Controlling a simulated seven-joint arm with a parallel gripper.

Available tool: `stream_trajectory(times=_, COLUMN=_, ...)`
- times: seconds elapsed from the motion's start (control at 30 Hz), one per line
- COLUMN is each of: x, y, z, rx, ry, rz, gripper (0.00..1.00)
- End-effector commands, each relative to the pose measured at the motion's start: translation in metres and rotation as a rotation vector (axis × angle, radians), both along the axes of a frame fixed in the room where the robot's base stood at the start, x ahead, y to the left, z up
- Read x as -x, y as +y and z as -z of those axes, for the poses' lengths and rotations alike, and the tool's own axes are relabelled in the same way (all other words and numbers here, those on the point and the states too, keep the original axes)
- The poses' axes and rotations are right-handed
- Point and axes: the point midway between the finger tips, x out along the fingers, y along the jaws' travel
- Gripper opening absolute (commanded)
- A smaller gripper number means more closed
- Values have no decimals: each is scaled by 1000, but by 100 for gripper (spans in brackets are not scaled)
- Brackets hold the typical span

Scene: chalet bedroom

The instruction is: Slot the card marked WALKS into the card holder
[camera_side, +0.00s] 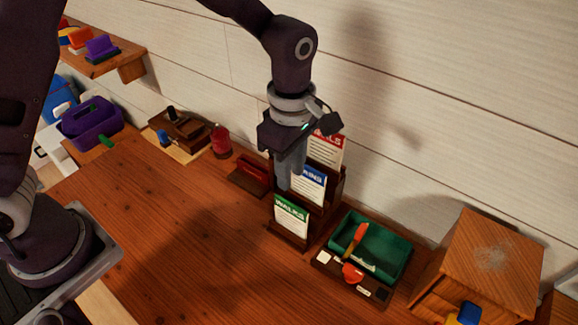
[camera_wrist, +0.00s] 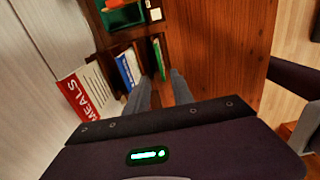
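The card marked WALKS (camera_side: 291,217), white with a green header, stands leaning back in the lowest front tier of the dark wooden card holder (camera_side: 330,190). In the wrist view its green edge (camera_wrist: 158,58) shows in the holder. A blue-headed card (camera_side: 310,186) stands in the middle tier. The red-headed MEALS card (camera_side: 327,150) stands at the back. My gripper (camera_side: 289,180) is above and behind the WALKS card in the side view. In the wrist view my gripper's (camera_wrist: 159,88) fingers are apart, with nothing seen between the tips. The card's lower edge in the slot is hard to see.
A green tray (camera_side: 403,263) with an orange-handled tool stands right of the holder, behind a dark block with white labels (camera_side: 340,275). A wooden box (camera_side: 490,260) is further right. A red jar (camera_side: 220,142) stands left. The front left of the desk is clear.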

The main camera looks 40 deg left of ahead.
Motion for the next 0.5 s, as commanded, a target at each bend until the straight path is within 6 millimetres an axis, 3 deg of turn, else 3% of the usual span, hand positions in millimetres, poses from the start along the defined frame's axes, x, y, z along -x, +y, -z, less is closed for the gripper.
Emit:
stream_trajectory(times=0.23, x=0, y=0, z=-6, rx=1, ry=0, rz=2, gripper=28)
stream_trajectory(times=0.3, x=2, y=5, z=-16, rx=10, ry=-11, rz=33, gripper=28)
stream_trajectory(times=0.37, x=7, y=16, z=-39, rx=30, ry=-38, rz=112, gripper=28)
stream_trajectory(times=0.5, x=45, y=64, z=-117, rx=54, ry=-167, rz=475, gripper=28)
